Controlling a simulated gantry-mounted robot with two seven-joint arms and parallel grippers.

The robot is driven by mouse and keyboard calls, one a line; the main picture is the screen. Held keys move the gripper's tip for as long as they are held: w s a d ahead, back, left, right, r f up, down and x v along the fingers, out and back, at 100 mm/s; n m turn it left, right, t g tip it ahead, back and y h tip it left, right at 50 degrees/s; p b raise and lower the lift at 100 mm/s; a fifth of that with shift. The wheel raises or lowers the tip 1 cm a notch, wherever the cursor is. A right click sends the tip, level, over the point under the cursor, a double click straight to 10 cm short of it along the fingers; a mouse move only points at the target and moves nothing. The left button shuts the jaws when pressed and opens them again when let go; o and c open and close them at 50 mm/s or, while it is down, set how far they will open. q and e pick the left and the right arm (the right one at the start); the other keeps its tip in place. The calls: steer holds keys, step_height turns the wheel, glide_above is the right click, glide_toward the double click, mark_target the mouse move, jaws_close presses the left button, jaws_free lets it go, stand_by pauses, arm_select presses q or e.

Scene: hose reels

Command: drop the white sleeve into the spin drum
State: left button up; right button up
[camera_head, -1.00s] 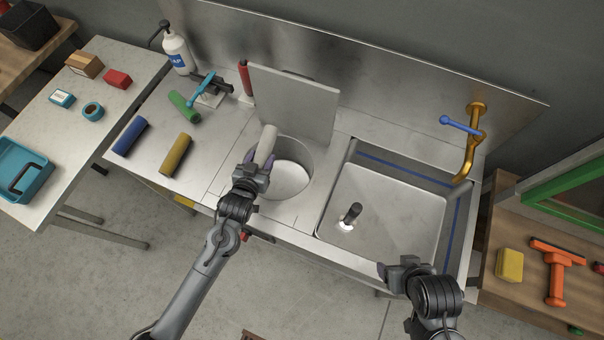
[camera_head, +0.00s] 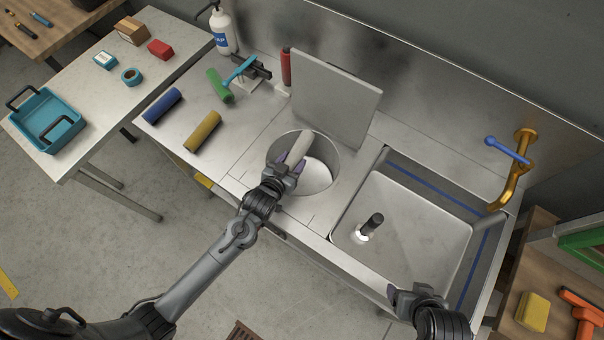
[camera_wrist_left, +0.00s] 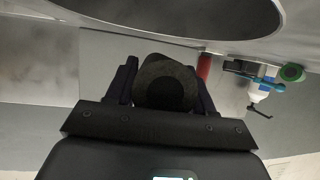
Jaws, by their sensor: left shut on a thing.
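The white sleeve (camera_head: 298,148) is a pale cylinder held slantwise between the fingers of my left gripper (camera_head: 284,168). My left gripper is shut on it, over the left part of the open spin drum (camera_head: 318,176). I cannot tell whether the sleeve's lower end is below the drum's rim. In the left wrist view the sleeve's end (camera_wrist_left: 165,82) looks dark and round between the fingers, and the drum's mouth (camera_wrist_left: 190,12) shows at the top. My right gripper (camera_head: 397,294) is near the sink's front edge; its jaws are unclear.
The drum's raised lid (camera_head: 337,98) stands behind the opening. A sink (camera_head: 410,225) with a dark-handled object lies to the right. Blue (camera_head: 162,106), yellow (camera_head: 203,132) and green (camera_head: 219,86) sleeves lie on the counter to the left, near a white bottle (camera_head: 222,32).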

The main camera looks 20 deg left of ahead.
arm_select(q)
steer(key=o, duration=1.1)
steer(key=shift+s, duration=0.25)
steer(key=v, duration=1)
steer(key=shift+s+r+p, duration=0.1)
steer(key=shift+r+p, duration=0.05)
steer(key=shift+p, duration=0.25)
